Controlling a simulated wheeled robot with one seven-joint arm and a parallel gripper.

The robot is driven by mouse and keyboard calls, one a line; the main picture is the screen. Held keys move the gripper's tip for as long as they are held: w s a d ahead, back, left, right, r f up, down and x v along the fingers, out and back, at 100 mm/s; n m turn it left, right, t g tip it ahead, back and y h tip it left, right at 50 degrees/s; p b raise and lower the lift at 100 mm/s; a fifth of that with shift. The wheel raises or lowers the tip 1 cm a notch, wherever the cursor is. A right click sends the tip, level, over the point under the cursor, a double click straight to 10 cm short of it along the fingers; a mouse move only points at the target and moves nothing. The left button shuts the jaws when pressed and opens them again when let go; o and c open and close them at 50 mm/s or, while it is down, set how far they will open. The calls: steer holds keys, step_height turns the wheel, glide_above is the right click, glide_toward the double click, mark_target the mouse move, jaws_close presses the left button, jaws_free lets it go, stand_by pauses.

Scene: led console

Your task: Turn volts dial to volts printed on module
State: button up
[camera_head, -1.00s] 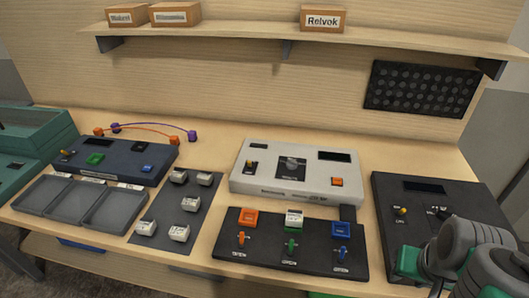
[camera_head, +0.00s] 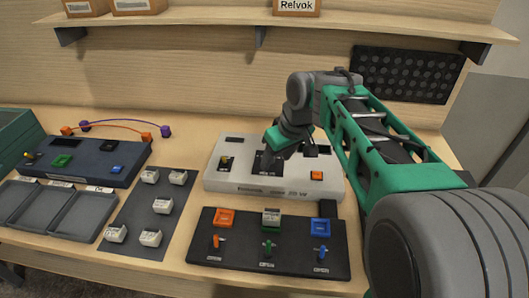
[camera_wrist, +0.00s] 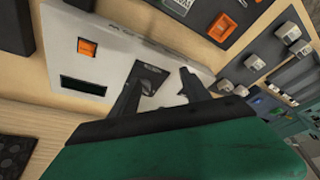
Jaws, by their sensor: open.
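The white console (camera_head: 222,180) stands mid-table with a dark dial plate (camera_head: 262,170), mostly hidden by my gripper (camera_head: 270,158). In the wrist view the dial plate (camera_wrist: 152,70) lies beyond my gripper's two spread fingers (camera_wrist: 160,88), one near each side of it. The gripper is open, with nothing seen between the fingers. I cannot tell whether it touches the dial, and the dial's pointer setting is not readable.
The white console also has an orange button (camera_head: 317,175), a toggle (camera_head: 225,163) and a dark display (camera_wrist: 83,86). Several white modules lie on a dark mat (camera_head: 130,215) to the left. A blue-grey console (camera_head: 80,160) and grey trays (camera_head: 55,210) stand farther left. A shelf (camera_head: 200,27) hangs above.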

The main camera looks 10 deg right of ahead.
steer(key=w+d+f+n+y, duration=0.1)
steer(key=w+d+f+n, duration=0.15)
steer(key=w, duration=0.75)
steer(key=shift+n, duration=0.55)
steer(key=x, duration=0.7)
steer(key=shift+w+d+f, duration=0.15)
steer(key=shift+w, duration=0.1)
steer(key=shift+c, duration=0.2)
jaws_close()
